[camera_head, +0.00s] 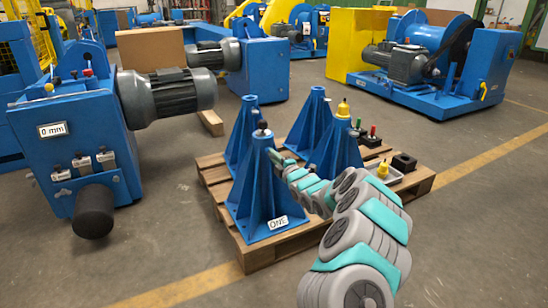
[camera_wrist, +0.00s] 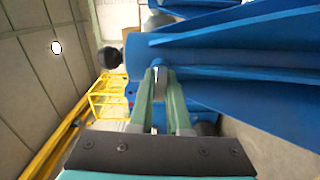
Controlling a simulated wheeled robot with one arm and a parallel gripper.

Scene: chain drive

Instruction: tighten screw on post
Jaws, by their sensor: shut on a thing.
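The front blue post (camera_head: 259,178), labelled "ONE", stands on the pallet with a black knob (camera_head: 262,126) on top. My gripper (camera_head: 279,157) reaches it from the right, at its upper side. In the wrist view the post (camera_wrist: 205,48) lies sideways, its black knob (camera_wrist: 109,57) at the left. The green fingers of my gripper (camera_wrist: 160,76) are closed around a small grey screw (camera_wrist: 159,80) at the post's side. The fingers hide most of the screw, so how far in it sits cannot be told.
More blue posts stand behind, one with a yellow knob (camera_head: 343,107). A blue machine (camera_head: 75,145) marked "0 mm" stands left. Floor in front is clear.

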